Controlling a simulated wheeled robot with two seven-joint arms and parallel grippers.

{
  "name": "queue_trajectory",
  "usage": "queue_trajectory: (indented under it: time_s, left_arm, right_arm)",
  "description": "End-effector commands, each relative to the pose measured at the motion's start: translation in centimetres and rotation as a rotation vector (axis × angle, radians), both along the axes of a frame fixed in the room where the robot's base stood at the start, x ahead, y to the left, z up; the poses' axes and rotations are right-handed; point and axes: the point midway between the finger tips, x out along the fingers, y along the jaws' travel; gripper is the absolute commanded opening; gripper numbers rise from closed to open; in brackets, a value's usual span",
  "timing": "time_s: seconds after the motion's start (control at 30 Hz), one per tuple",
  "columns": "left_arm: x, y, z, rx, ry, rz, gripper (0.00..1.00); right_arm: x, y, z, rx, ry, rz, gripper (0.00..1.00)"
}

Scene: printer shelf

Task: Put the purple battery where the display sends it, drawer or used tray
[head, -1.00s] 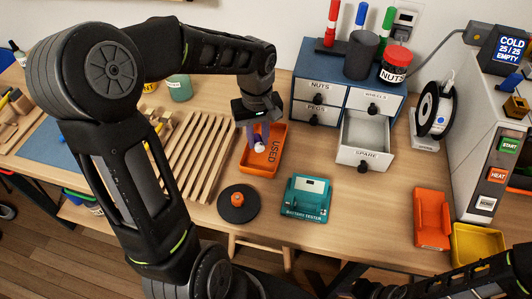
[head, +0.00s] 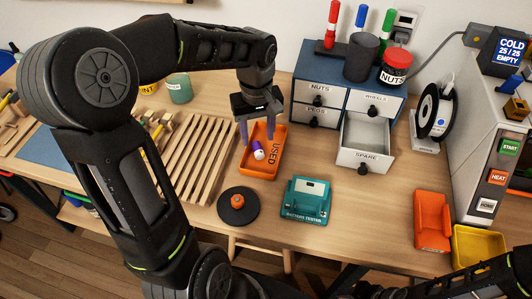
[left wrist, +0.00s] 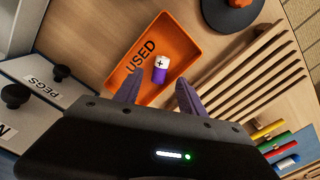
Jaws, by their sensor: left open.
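The purple battery (head: 258,149), with a white end, lies in the orange used tray (head: 276,164). It also shows in the left wrist view (left wrist: 159,73), inside the tray (left wrist: 184,50) marked USED. My left gripper (head: 257,140) is open above the tray, its purple fingers apart and clear of the battery. The teal battery tester (head: 306,200) stands in front of the tray; its small display (head: 311,186) is too small to read. The drawer marked SPARE (head: 362,158) is pulled open. My right arm shows at the bottom right, but its gripper is not clearly visible.
A slatted wooden rack (head: 198,150) lies left of the tray. A dark round base with an orange knob (head: 238,203) is in front. The blue drawer cabinet (head: 334,80) stands behind. An orange holder (head: 432,220) and yellow bin (head: 478,246) are at right.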

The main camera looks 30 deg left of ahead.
Motion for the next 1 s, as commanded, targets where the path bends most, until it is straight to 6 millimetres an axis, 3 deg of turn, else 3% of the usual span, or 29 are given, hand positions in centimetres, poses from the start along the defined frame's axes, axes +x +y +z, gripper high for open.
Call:
queue_trajectory:
  time_s: [0.2, 0.33, 1.0]
  left_arm:
    - [0.1, 0.0, 3.7, 0.000, -0.004, -0.001, 0.47]
    - [0.0, 0.0, 5.1, 0.000, -0.001, 0.000, 0.47]
    - [0.0, 0.0, 5.5, 0.000, 0.000, 0.000, 0.47]
  right_arm:
    - [0.0, 0.0, -0.3, 0.000, 0.000, 0.000, 0.36]
    - [0.0, 0.0, -0.4, 0.000, 0.000, 0.000, 0.36]
    - [0.0, 0.0, -0.4, 0.000, 0.000, 0.000, 0.36]
